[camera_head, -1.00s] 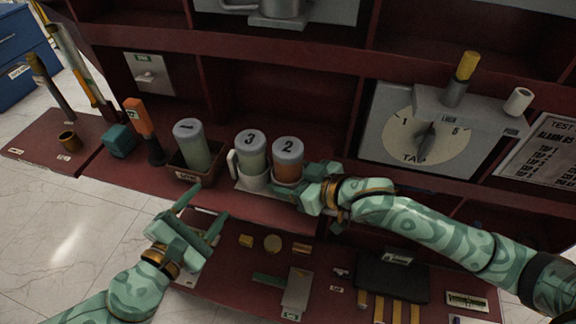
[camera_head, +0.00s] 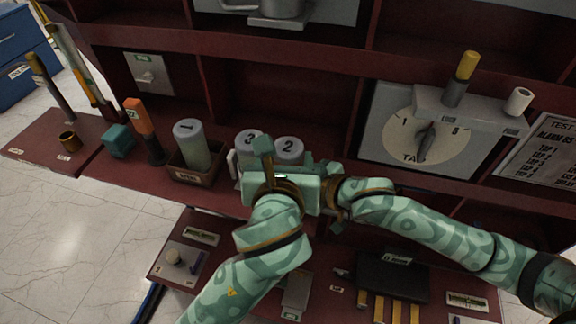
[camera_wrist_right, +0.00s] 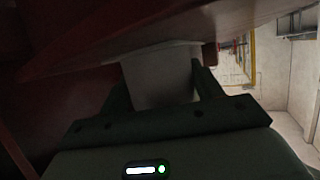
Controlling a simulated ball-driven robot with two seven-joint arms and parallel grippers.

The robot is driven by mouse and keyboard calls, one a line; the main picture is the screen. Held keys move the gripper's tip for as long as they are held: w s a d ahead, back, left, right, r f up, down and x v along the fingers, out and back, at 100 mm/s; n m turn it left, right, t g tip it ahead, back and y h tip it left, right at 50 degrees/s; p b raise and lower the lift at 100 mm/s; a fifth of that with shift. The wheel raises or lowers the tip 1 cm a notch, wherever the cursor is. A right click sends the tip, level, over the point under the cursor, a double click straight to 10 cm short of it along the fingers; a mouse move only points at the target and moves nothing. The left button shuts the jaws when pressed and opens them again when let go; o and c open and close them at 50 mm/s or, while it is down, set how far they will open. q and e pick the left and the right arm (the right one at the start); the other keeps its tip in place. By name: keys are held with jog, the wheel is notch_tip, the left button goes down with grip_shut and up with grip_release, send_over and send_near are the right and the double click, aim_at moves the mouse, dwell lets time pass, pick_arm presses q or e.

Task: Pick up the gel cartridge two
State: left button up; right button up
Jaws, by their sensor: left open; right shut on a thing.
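Gel cartridge two (camera_head: 289,146), a cylinder with a grey lid marked 2, stands upright on the shelf ledge beside cartridge three (camera_head: 247,139). Their lower parts are hidden behind my left gripper (camera_head: 284,160), which is open directly in front of them. I cannot tell whether its fingers touch either cartridge. My right gripper, partly hidden behind the left hand, is at the right of cartridge two.
Cartridge one (camera_head: 193,148) stands in a brown box (camera_head: 196,178) to the left. An orange-handled tool (camera_head: 141,118) and a teal block (camera_head: 119,141) are further left. A dial panel (camera_head: 418,130) is at right. A lower shelf holds a dark case (camera_head: 392,277).

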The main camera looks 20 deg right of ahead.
aim_at(288, 144)
pick_arm(q)
jog(key=x, duration=0.7)
jog(key=shift+w+d, duration=0.1)
pick_arm(e)
jog(key=shift+f, duration=0.1)
pick_arm(q)
jog(key=c, duration=1.1)
notch_tip(288, 144, up, 10)
jog(key=shift+r, duration=0.1)
pick_arm(e)
jog(key=o, duration=1.1)
jog(key=v, duration=1.2)
pick_arm(q)
jog(key=shift+d, duration=0.1)
pick_arm(e)
jog(key=shift+s+d+f, duration=0.1)
